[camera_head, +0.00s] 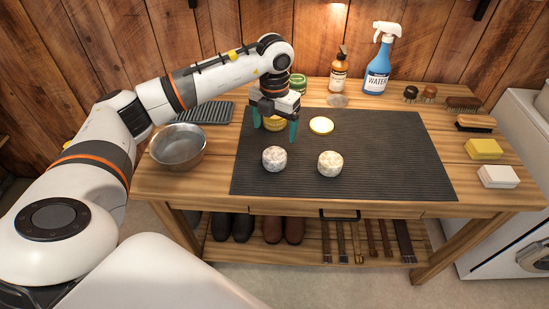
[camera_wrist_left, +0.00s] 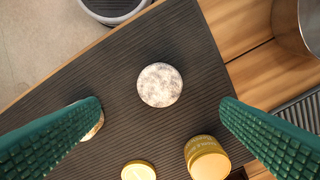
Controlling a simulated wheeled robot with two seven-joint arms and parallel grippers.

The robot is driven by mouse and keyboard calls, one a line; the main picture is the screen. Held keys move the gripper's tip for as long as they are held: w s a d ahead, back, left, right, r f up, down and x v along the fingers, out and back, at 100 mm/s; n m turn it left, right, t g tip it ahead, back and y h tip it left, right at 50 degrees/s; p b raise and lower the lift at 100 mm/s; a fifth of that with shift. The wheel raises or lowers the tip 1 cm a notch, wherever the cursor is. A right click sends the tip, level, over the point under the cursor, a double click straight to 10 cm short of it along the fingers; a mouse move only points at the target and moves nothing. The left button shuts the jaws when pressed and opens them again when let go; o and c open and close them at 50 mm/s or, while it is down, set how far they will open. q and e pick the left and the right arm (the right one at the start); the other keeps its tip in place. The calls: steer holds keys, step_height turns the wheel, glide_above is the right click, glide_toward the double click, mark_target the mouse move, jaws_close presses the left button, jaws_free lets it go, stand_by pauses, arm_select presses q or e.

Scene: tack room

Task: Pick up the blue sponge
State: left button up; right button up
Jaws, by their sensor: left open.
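I see no blue sponge in either view. A yellow sponge-like block (camera_head: 484,149) and a white one (camera_head: 498,176) lie at the table's right end. My left gripper (camera_head: 275,126) is open and empty, pointing down over the left part of the dark ribbed mat (camera_head: 400,165). In the left wrist view its green fingers (camera_wrist_left: 161,105) are wide apart. A whitish mottled round piece (camera_head: 274,158) lies on the mat in front of it and shows between the fingers in the wrist view (camera_wrist_left: 160,85). My right gripper is not in view.
A second mottled piece (camera_head: 330,163), a yellow lid (camera_head: 321,125) and a gold tin (camera_wrist_left: 207,160) are on the mat. A metal bowl (camera_head: 178,147) stands left. A blue spray bottle (camera_head: 377,72), amber bottle (camera_head: 338,75) and brushes (camera_head: 474,123) line the back and right. The mat's right half is clear.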

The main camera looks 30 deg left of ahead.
mark_target(275, 153)
arm_select(q)
step_height(275, 153, down, 6)
steer(key=shift+p, duration=0.7)
steer(key=f+p, duration=0.1)
steer(key=f, duration=0.1)
steer(key=f+p, duration=0.1)
steer(key=f, duration=0.2)
steer(key=shift+w, duration=0.2)
steer(key=shift+f, duration=0.2)
steer(key=c, duration=1.1)
